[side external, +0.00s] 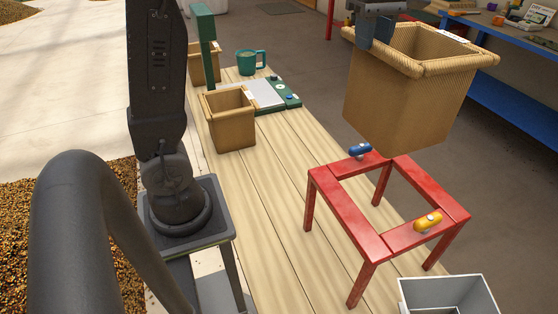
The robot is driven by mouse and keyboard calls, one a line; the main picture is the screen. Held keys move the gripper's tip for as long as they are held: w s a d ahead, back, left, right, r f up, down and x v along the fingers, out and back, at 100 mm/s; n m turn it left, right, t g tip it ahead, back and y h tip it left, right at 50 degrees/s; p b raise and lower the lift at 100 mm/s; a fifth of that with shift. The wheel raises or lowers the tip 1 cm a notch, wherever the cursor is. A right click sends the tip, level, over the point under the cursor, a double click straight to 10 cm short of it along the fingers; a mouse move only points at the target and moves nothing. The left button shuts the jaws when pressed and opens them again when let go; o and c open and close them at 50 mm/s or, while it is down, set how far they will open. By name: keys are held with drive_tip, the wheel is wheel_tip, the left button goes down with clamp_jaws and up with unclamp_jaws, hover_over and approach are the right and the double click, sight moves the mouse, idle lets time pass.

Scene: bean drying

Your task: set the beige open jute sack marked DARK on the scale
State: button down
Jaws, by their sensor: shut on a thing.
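My gripper (374,34) is at the top right, shut on the near left rim of a large beige open jute sack (405,105). The sack hangs upright in the air above and behind a red frame, apart from it. A whitish label shows at its far rim, but I cannot read it. The scale has a pale plate (264,93), a green base and a green post (204,45), and stands at the back of the plank table, left of the held sack. The plate looks bare where it shows.
A smaller beige open sack (231,125) stands just in front of the scale, another (195,65) behind its post. A green mug (247,62) is behind the plate. The red frame (345,210) carries blue and yellow pieces. A grey box (480,290) is at bottom right.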

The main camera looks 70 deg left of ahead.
drive_tip(key=s+a, duration=0.3)
drive_tip(key=a, duration=0.7)
drive_tip(key=s+a, duration=0.3)
drive_tip(key=a, duration=0.8)
drive_tip(key=s+a, duration=0.3)
drive_tip(key=a, duration=0.7)
wheel_tip(320, 180, down, 29)
drive_tip(key=w+d+f, duration=0.5)
drive_tip(key=w+f, duration=0.5)
drive_tip(key=f, duration=0.1)
drive_tip(key=shift+w+d+f, duration=0.15)
drive_tip(key=shift+w+f, duration=0.15)
drive_tip(key=shift+w, duration=0.1)
drive_tip(key=shift+f, duration=0.1)
drive_tip(key=c, duration=1.2)
unclamp_jaws()
drive_tip(key=o, duration=0.3)
drive_tip(key=shift+o, duration=0.2)
